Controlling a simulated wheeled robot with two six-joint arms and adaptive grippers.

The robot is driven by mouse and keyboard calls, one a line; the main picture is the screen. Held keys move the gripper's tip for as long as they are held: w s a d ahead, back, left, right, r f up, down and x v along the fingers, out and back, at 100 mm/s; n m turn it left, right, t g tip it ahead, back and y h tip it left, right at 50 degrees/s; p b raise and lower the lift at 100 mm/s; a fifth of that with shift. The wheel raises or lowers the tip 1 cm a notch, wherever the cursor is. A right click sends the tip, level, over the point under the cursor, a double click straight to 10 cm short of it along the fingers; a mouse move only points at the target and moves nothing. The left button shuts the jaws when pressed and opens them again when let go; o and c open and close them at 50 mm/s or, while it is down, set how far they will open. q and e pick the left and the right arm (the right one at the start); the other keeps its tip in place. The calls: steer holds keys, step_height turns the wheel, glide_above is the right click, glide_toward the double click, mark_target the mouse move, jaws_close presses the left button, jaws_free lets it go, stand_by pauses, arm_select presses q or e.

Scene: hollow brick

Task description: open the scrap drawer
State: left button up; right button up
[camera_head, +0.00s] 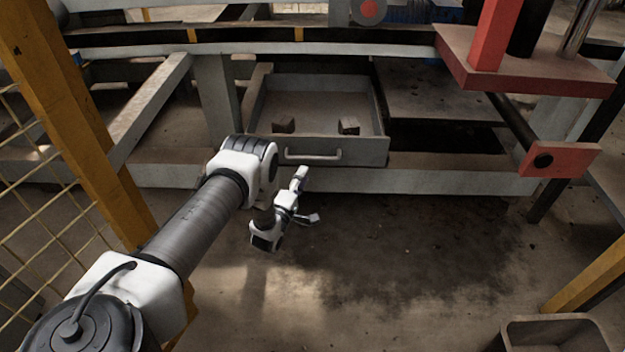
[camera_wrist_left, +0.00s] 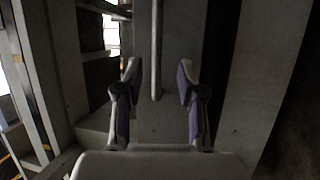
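The scrap drawer (camera_head: 360,153) is a grey metal tray under the bench. It stands open, with its inside showing and two small brown blocks (camera_head: 284,125) (camera_head: 349,126) in it. Its pale bar handle (camera_head: 313,155) is on the front panel. My left gripper (camera_head: 306,197) is in front of and just below the handle, apart from it in the head view. In the left wrist view its two fingers (camera_wrist_left: 158,75) are spread, and a bar that looks like the handle (camera_wrist_left: 156,45) lines up between them, touching neither. My right gripper is not in view.
A red press-like frame (camera_head: 530,70) stands at the right, with a dark shelf (camera_head: 435,95) beside the drawer. A yellow post with mesh (camera_head: 75,110) is at the left. An empty bin (camera_head: 555,335) sits at the lower right. The floor in front is clear.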

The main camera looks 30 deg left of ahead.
mark_target(312, 158)
arm_select(q)
steer(key=b+x, duration=0.3)
steer(key=x, duration=0.4)
steer(key=shift+w+r, duration=0.2)
steer(key=shift+w, duration=0.15)
jaws_close()
